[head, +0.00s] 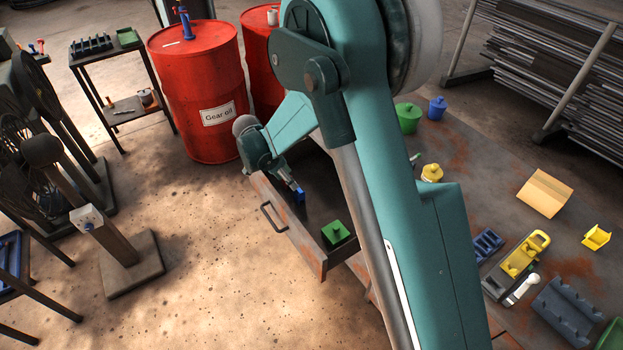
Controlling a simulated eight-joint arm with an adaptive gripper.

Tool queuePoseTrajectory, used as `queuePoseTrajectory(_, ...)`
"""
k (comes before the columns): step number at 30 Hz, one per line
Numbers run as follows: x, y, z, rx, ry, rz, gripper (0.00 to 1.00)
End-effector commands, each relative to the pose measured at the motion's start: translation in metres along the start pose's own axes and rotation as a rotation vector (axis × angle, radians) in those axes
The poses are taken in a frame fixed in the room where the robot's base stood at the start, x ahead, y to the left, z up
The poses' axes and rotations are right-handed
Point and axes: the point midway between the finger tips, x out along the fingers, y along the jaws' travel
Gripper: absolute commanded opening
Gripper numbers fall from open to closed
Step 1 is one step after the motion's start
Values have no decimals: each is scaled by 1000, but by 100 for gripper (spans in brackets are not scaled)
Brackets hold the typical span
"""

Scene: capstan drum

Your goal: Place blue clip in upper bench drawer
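The upper bench drawer (287,236) is pulled out from the bench, with its handle facing left. My gripper (295,186) points down over the drawer's open inside, near its far end. A small blue piece, which looks like the blue clip (299,195), is at my fingertips, and the gripper appears shut on it. The clip is inside the drawer's outline; whether it touches the floor I cannot tell. A green block with a knob (336,233) sits in the drawer's near end. My arm hides the drawer's right part.
The bench top (470,180) holds a green pot (408,117), a blue pot (437,108), a yellow pot (432,173), a cardboard piece (544,192) and a yellow-topped plane (517,265). Red drums (197,90) stand behind the drawer. A post on a base (132,265) stands left, with open floor between.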

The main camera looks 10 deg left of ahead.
Motion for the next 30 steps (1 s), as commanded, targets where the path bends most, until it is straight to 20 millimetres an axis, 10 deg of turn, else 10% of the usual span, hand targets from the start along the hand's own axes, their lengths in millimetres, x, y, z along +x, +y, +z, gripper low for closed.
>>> queuePoseTrajectory(14, -9, 7, -13, -12, -5, -6, 42)
queuePoseTrajectory(30, -74, 72, -107, -128, -44, -64, 42)
